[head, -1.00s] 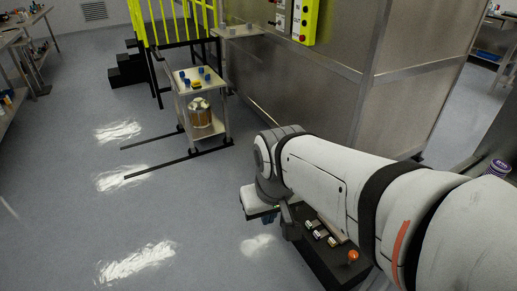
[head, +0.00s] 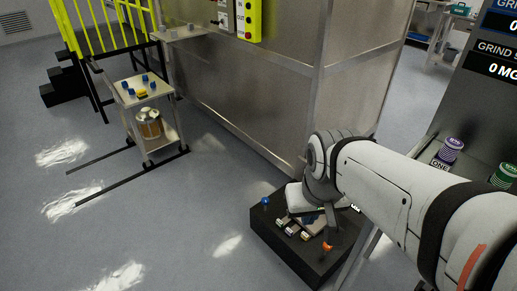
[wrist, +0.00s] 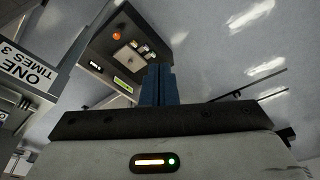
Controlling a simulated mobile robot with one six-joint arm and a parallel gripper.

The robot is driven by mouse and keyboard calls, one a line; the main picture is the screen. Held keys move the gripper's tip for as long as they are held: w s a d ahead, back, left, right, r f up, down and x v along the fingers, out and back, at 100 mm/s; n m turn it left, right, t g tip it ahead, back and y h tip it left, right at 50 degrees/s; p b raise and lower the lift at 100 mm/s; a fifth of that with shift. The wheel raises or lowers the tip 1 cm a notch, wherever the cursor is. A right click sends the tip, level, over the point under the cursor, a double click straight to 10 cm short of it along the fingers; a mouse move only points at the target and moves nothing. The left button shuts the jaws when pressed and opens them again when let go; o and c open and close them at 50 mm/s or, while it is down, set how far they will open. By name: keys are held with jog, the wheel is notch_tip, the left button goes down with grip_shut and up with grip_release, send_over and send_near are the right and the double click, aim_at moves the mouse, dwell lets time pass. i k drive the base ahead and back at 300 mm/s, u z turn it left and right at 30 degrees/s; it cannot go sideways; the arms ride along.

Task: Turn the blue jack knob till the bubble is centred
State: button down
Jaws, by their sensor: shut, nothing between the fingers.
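A small blue ball knob (head: 265,201) stands at the left back corner of a low black block (head: 276,238) on the floor in the head view. An orange ball knob (head: 327,245) is on the block's right side; it also shows in the wrist view (wrist: 117,36). The wrist view shows a yellow-green strip (wrist: 122,85) on the block; I cannot make out a bubble. My gripper (wrist: 159,70) is shut and empty, its fingers pointing towards the block. In the head view it is over the block, right of the blue knob and apart from it, mostly hidden by my wrist.
Several small pale-topped pieces (head: 292,229) sit on the block. A steel enclosure (head: 250,90) rises behind it. A cart (head: 148,93) with blue pieces on top stands at the left back. Purple (head: 450,150) and green (head: 504,175) lidded containers are at right.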

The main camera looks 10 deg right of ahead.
aim_at(265, 201)
jog(key=z, duration=0.1)
jog(key=k, duration=0.55)
jog(key=u, duration=0.95)
jog(key=i, duration=2.35)
jog(key=z, duration=0.65)
jog(key=i, duration=0.2)
jog(key=z, duration=0.4)
jog(key=k, duration=0.75)
jog(key=z, duration=0.2)
jog(key=i, duration=0.8)
jog(key=u, duration=0.15)
